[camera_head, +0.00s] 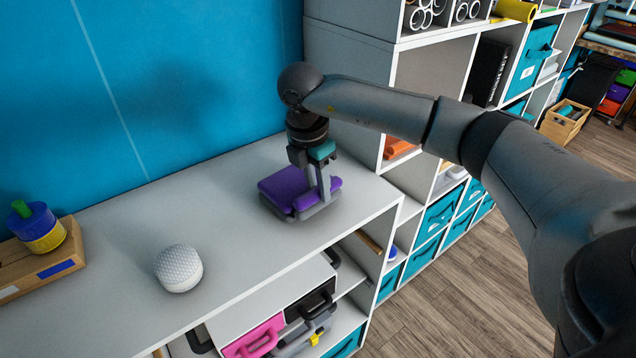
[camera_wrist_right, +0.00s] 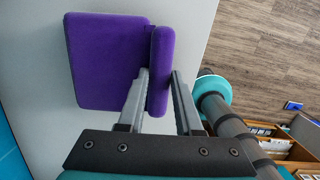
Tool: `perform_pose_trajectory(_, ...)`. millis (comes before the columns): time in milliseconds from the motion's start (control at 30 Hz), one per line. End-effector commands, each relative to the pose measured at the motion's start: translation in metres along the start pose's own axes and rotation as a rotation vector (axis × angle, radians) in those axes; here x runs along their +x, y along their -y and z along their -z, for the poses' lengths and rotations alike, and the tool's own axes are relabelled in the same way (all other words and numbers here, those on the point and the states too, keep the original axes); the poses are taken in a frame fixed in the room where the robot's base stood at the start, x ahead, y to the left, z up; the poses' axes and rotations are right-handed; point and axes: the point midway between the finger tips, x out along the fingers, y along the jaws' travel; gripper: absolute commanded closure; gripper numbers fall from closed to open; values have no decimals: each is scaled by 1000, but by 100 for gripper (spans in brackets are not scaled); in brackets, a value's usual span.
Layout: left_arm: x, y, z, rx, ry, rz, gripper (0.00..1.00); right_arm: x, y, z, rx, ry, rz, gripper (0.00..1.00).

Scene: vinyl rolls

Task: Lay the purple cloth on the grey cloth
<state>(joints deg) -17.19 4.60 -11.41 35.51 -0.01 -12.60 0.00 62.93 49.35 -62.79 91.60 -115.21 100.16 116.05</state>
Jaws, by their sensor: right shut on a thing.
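The purple cloth (camera_head: 285,184) is a thick folded pad near the right end of the white shelf top. In the right wrist view the purple cloth (camera_wrist_right: 105,62) shows as a flat square with a narrow strip along its right side. My right gripper (camera_head: 318,192) points down at it from above, and its fingers (camera_wrist_right: 160,78) are shut on that strip. A grey edge (camera_head: 273,207) shows under the purple pad at its front left. It may be the grey cloth, mostly hidden; I cannot tell how fully the purple covers it. My left gripper is not in view.
A white textured ball-like speaker (camera_head: 179,268) stands on the shelf top to the left. A wooden tray (camera_head: 40,268) with a blue and yellow container (camera_head: 38,228) is at the far left. A blue wall (camera_head: 160,80) is behind, and a tall shelf unit (camera_head: 345,65) stands to the right.

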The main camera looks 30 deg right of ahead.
Motion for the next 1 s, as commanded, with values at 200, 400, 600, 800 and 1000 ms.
perform_pose_trajectory(200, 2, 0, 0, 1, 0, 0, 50, 4, 0, 1, 0, 0, 0, 63)
perform_pose_trajectory(400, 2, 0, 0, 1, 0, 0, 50, 3, 0, 1, 0, 0, 0, 40)
perform_pose_trajectory(600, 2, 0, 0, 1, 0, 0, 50, 3, 0, 1, 0, 0, 0, 31)
perform_pose_trajectory(800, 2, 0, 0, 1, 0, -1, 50, 0, 0, 1, 0, 0, -2, 31)
perform_pose_trajectory(1000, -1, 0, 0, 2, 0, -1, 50, -30, -1, 1, -1, -1, -6, 31)
